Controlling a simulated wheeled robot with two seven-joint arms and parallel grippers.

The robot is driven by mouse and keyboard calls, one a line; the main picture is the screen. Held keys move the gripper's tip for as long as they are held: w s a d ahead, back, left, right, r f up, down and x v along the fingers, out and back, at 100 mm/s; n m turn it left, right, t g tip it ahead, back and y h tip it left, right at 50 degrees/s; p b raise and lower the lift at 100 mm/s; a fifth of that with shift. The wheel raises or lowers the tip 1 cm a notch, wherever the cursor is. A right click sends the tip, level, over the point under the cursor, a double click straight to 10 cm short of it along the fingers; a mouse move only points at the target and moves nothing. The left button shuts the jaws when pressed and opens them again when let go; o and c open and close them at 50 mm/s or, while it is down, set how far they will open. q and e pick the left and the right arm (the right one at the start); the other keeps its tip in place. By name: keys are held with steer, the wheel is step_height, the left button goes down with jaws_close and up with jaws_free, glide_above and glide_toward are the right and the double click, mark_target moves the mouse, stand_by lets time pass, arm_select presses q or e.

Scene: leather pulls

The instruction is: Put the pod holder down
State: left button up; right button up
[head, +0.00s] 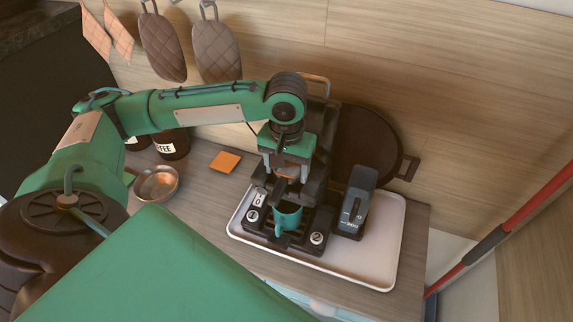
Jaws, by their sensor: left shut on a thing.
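My left gripper (285,170) points down in front of the black coffee machine (322,150), just above its base. It is shut on a small dark piece, which I take to be the pod holder (281,188). The fingers and the machine hide much of it, and I cannot tell whether it touches anything below. A teal cup (289,216) stands on the machine's base, just below the gripper. My right gripper is not in view.
The machine stands on a white tray (382,262) with a dark grey box-shaped item (356,203) to its right. A metal bowl (156,184), an orange square (225,161) and coffee canisters (174,145) are left. A dark round pan (366,140) leans behind. Quilted mitts (216,50) hang above.

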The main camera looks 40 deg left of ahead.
arm_select(q)
steer(key=o, duration=0.9)
steer(key=shift+s+f, duration=0.2)
steer(key=shift+f, duration=0.2)
steer(key=shift+o, duration=0.6)
steer(key=shift+w+d+r+b, duration=0.15)
steer(key=shift+w+r+b, duration=0.05)
steer(key=shift+r+b, duration=0.3)
step_height(320, 180, up, 13)
steer(key=b, duration=0.1)
steer(key=shift+f, duration=0.2)
steer(key=shift+f, duration=0.1)
